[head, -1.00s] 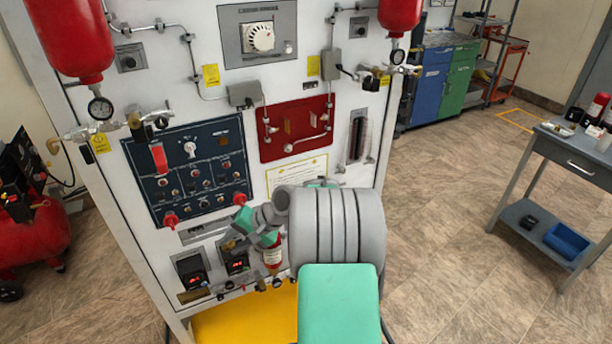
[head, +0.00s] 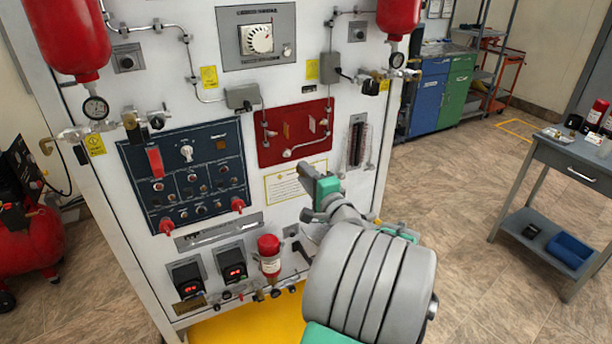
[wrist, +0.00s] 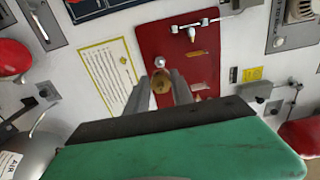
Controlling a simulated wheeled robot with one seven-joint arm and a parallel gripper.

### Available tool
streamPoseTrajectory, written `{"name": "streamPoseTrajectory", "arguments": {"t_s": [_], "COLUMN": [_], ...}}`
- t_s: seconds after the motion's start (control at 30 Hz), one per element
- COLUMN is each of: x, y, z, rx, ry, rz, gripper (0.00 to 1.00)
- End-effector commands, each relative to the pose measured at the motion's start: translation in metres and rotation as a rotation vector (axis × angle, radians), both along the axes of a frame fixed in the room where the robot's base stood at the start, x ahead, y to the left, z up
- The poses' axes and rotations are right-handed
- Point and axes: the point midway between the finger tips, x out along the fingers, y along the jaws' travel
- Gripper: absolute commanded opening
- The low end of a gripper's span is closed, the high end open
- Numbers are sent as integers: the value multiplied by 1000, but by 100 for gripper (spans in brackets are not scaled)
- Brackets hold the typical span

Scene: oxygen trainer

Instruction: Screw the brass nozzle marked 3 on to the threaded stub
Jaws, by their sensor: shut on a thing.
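My gripper (wrist: 161,92) is shut on a small round brass piece, which I take to be the nozzle (wrist: 161,80). I see it roughly end-on between the two grey fingertips, and no number can be read. In the head view my gripper (head: 305,172) is in front of the white panel, below the red plate (head: 277,150); the nozzle cannot be made out there. A round silver fitting at the plate's lower edge (wrist: 159,62) shows just past the nozzle in the wrist view, apart from it in the picture. I cannot tell whether it is the threaded stub.
A blue switch panel (head: 187,172) with red knobs is at the left. A small red cylinder (head: 269,256) stands low on the panel above a row of valves. A flow gauge (head: 357,143) is right of the red plate. A grey side table (head: 575,160) is at the right.

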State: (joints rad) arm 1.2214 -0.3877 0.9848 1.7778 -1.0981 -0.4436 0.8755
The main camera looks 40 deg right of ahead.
Motion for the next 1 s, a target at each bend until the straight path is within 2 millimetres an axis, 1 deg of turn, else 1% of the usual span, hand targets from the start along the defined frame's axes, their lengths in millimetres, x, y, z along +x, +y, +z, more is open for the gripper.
{"name": "streamPoseTrajectory", "arguments": {"t_s": [0.07, 0.4, 0.6, 0.73, 1.0], "x": [-1, 36, 52, 57, 57], "y": [4, -6, -12, -13, -14], "z": [0, 0, 0, 0, 0], "rx": [0, 0, 0, -1, -1], "ry": [-1, 1, 0, 0, 0], "rz": [2, 5, 4, 2, 2], "gripper": [0, 0, 0, 0, 0]}}
